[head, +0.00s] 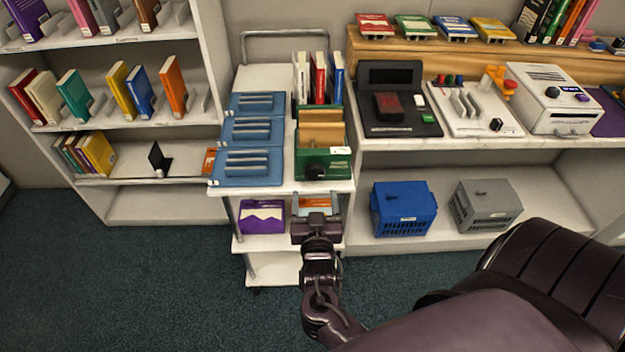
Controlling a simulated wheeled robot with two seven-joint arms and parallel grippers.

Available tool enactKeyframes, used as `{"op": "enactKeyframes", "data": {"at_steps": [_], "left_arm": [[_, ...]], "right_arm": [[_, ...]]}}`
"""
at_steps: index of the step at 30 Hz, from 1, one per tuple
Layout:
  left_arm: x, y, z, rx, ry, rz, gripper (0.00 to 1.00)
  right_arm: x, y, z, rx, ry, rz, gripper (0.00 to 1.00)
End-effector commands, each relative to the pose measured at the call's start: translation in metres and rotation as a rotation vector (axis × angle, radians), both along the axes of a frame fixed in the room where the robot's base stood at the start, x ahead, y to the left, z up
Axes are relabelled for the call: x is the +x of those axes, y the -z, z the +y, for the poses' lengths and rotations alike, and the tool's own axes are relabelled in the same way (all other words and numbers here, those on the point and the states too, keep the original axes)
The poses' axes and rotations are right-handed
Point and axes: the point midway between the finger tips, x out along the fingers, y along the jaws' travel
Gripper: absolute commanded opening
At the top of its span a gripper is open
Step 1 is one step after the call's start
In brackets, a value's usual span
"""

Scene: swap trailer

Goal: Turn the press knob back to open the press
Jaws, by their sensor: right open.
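The press (338,168) is a green frame with wooden boards in it, on the right part of the cart's top shelf. Its black press knob (313,170) is on the near face, facing me. My right gripper (316,198) is open, with its fingers apart, just below and in front of the knob in the picture. The fingers look empty and apart from the knob. My left gripper is out of view.
The white cart (276,188) also holds blue racks (248,168) left of the press and upright books (319,78) behind it. A purple box (262,217) sits on its lower shelf. A counter (470,143) stands close on the right. Carpet in front is clear.

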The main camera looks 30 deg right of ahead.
Motion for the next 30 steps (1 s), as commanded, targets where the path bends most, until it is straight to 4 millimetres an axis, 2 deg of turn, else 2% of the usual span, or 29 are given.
{"op": "enactKeyframes", "data": {"at_steps": [12,17,24,26,30], "left_arm": [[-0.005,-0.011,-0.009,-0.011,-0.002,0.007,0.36],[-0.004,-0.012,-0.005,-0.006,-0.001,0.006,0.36],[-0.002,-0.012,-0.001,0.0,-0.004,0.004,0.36],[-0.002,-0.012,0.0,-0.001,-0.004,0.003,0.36],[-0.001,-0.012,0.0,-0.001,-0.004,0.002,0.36]], "right_arm": [[0.053,-0.002,-0.032,-0.002,-0.002,-0.001,0.7],[0.062,-0.001,-0.038,0.0,-0.001,0.0,0.7],[0.062,-0.001,-0.038,0.001,-0.002,0.001,0.7],[0.062,-0.001,-0.038,0.001,-0.002,0.001,0.65],[0.062,0.0,-0.038,0.001,-0.002,0.001,0.46]]}}
